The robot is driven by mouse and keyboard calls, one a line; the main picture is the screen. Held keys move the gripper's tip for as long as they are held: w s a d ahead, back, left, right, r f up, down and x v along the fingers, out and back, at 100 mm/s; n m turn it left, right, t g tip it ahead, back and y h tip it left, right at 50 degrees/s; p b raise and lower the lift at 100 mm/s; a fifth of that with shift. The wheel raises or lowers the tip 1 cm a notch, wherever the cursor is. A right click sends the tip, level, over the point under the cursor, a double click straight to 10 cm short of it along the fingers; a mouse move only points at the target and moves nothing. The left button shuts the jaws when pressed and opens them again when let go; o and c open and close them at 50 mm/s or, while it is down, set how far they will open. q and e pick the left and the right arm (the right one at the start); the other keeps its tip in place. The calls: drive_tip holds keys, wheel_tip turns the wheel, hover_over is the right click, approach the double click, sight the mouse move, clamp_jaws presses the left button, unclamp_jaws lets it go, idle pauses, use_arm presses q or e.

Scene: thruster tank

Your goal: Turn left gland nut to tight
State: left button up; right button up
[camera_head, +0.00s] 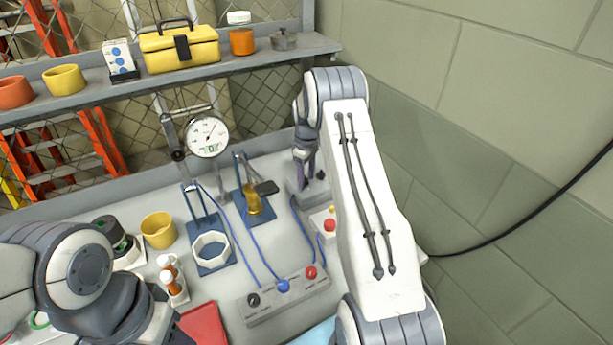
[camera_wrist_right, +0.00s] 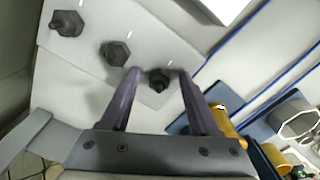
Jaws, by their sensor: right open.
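Three dark hex gland nuts sit in a row on a pale grey plate (camera_wrist_right: 75,85) in the right wrist view. One nut (camera_wrist_right: 158,80) lies between the purple fingers of my right gripper (camera_wrist_right: 158,72), near the fingertips. It is the nut on the side of the brass fitting, so it looks like the left one. The middle nut (camera_wrist_right: 115,53) and the far nut (camera_wrist_right: 67,23) are clear of the fingers. White marks show beside the nuts. My right gripper (camera_head: 308,168) is open in the head view, over the grey block; its nuts are hidden there. My left gripper is out of view.
A brass fitting (camera_head: 252,201) on a blue stand is just left of my right gripper. A control box (camera_head: 284,294) with knobs, a hexagonal ring (camera_head: 210,249), a gauge (camera_head: 207,136) and a yellow cup (camera_head: 158,230) share the bench. A shelf (camera_head: 90,83) runs behind.

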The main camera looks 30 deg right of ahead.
clamp_jaws()
drive_tip(key=shift+m, duration=0.4)
drive_tip(key=m, duration=0.7)
drive_tip(key=shift+a+r+b, duration=0.1)
drive_tip(key=shift+a+b, duration=0.1)
drive_tip(key=shift+b, duration=0.2)
drive_tip(key=m, duration=0.5)
drive_tip(key=shift+w+a, duration=0.1)
drive_tip(key=shift+w+a+m, duration=0.1)
drive_tip(key=shift+w+m, duration=0.05)
drive_tip(key=shift+m, duration=2.05)
